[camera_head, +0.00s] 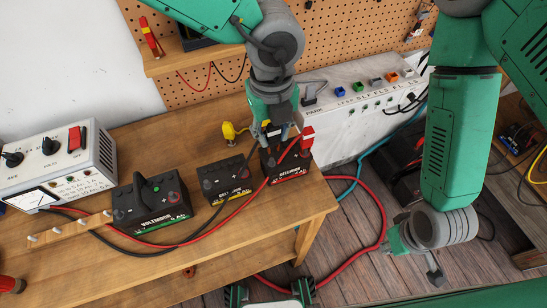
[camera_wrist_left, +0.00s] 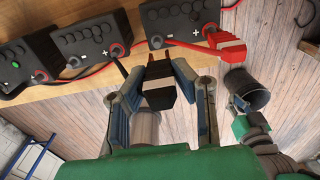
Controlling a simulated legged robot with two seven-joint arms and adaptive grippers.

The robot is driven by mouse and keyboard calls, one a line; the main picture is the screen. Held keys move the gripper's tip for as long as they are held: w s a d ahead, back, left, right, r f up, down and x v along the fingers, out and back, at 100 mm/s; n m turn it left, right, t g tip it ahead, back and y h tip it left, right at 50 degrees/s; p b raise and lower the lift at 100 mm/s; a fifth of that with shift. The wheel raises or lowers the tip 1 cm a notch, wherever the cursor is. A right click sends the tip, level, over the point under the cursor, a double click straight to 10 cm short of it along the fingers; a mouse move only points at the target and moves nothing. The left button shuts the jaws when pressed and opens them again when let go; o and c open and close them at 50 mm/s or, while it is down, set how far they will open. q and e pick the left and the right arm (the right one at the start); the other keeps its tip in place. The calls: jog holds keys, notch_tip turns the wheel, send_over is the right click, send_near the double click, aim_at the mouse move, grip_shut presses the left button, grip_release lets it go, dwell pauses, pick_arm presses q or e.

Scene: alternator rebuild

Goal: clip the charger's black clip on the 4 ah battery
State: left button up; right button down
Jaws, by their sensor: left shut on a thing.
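My left gripper (camera_head: 272,130) is shut on the black clip, which shows between the fingers in the left wrist view (camera_wrist_left: 158,88). It hangs over the right-hand, red-labelled battery (camera_head: 290,172) and partly hides it. The red clip (camera_head: 307,138) sits at that battery's right end, and also shows in the left wrist view (camera_wrist_left: 226,46). A yellow-labelled battery (camera_head: 226,184) stands in the middle and a green-labelled one (camera_head: 150,203) at the left. I cannot read the capacities surely. The charger (camera_head: 60,165) stands far left. My right gripper (camera_head: 415,262) hangs low, off the bench; its fingers are unclear.
Red and black leads run across the wooden bench (camera_head: 110,270) past the batteries. A yellow object (camera_head: 233,131) stands behind the middle battery. A white panel with coloured switches (camera_head: 360,105) is at the back right. The front of the bench is mostly clear.

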aim_at(272, 158)
pick_arm(q)
jog(key=shift+a+f, duration=0.1)
jog(key=shift+f, duration=0.7)
jog(key=shift+w+a+f+b, duration=0.15)
jog(key=shift+f+b, duration=0.2)
jog(key=shift+f, duration=0.1)
jog(key=shift+d+f, duration=0.2)
jog(key=shift+a+f+b, duration=0.15)
jog(key=shift+f+b, duration=0.3)
jog(key=shift+f, duration=0.5)
jog(key=o, duration=0.9)
